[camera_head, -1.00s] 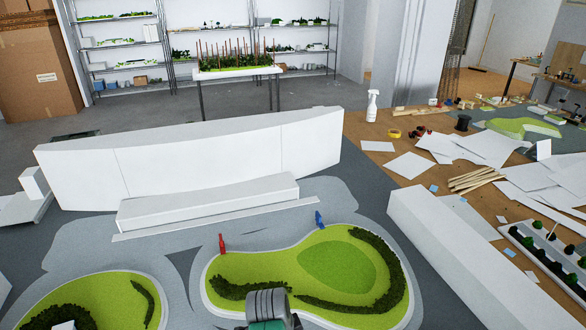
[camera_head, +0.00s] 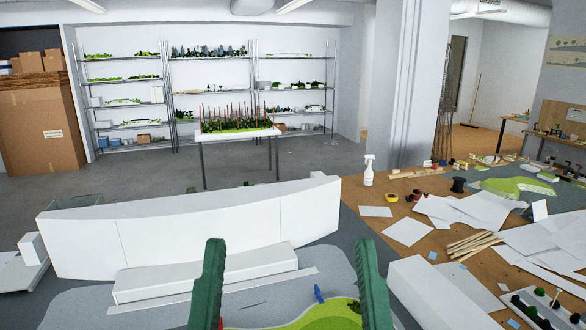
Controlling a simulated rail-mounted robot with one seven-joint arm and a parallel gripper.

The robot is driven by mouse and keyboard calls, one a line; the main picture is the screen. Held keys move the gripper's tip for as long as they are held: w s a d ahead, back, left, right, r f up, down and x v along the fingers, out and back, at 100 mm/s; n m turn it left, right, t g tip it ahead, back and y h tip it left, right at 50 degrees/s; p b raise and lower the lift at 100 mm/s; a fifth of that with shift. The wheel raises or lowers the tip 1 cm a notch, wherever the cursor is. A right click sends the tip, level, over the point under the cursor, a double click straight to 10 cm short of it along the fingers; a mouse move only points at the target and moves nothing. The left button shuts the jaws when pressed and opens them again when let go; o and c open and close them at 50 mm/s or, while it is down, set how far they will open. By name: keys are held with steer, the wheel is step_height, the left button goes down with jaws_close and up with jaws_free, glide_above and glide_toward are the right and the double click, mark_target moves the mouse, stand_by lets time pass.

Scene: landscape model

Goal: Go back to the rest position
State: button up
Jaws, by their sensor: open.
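My gripper (camera_head: 288,275) is at the bottom middle of the head view, with its two green fingers upright and wide apart. Nothing shows held between them. Behind the fingers is the landscape model with a long white curved wall (camera_head: 215,228) and a low white block (camera_head: 205,272). A small blue figure (camera_head: 318,293) stands on the model and shows between the fingers. A red thing (camera_head: 220,323) just shows beside the left finger at the bottom edge. Part of a green lawn island (camera_head: 330,316) shows between the fingers; the rest is hidden or out of frame.
A long white block (camera_head: 430,292) lies right of my gripper. The brown worktable holds paper sheets (camera_head: 470,212), wooden sticks (camera_head: 470,243), a white spray bottle (camera_head: 369,170) and yellow tape (camera_head: 391,197). A model table (camera_head: 238,134) and shelves (camera_head: 125,104) stand behind. The air around the fingers looks clear.

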step_height(320, 180, up, 16)
steer(key=p, duration=1.1)
steer(key=shift+f+p, duration=0.2)
steer(key=shift+p, duration=0.2)
